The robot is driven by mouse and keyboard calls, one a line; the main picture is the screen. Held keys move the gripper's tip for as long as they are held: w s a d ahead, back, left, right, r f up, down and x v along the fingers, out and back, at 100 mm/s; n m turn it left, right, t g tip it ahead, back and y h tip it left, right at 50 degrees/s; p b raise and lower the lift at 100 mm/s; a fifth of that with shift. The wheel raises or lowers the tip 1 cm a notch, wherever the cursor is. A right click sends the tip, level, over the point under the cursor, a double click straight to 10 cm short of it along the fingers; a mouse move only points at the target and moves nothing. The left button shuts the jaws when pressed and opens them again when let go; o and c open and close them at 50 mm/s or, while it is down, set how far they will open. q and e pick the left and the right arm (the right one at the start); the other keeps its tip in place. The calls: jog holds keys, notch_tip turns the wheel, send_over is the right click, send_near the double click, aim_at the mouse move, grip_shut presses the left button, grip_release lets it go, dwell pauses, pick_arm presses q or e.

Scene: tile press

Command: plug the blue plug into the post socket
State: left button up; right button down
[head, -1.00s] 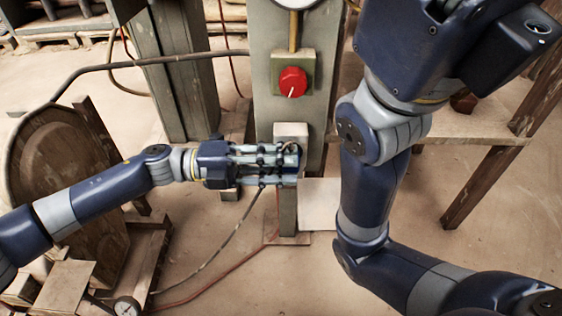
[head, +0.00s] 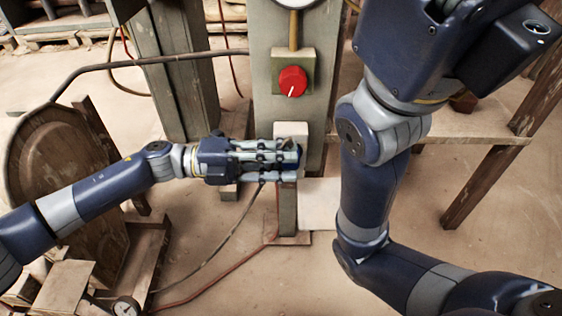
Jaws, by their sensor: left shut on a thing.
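My left gripper (head: 282,157) reaches in from the left and is shut at the front of the short post (head: 288,212). The blue plug is between its fingers; only a little dark blue (head: 297,163) shows at the fingertips. A dark cable (head: 232,228) hangs from under the fingers to the floor. The pale socket box (head: 291,131) tops the post, just behind the fingertips. The fingers cover its lower part, so I cannot tell whether the plug touches or enters the socket. My right arm fills the right side, but its gripper is out of the picture.
The press column (head: 264,110) with a red knob (head: 292,81) and a gauge stands right behind the post. A wooden trestle (head: 487,170) stands at right. Hoses lie on the floor.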

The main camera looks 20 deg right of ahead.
pick_arm(q)
jog(key=o, duration=1.1)
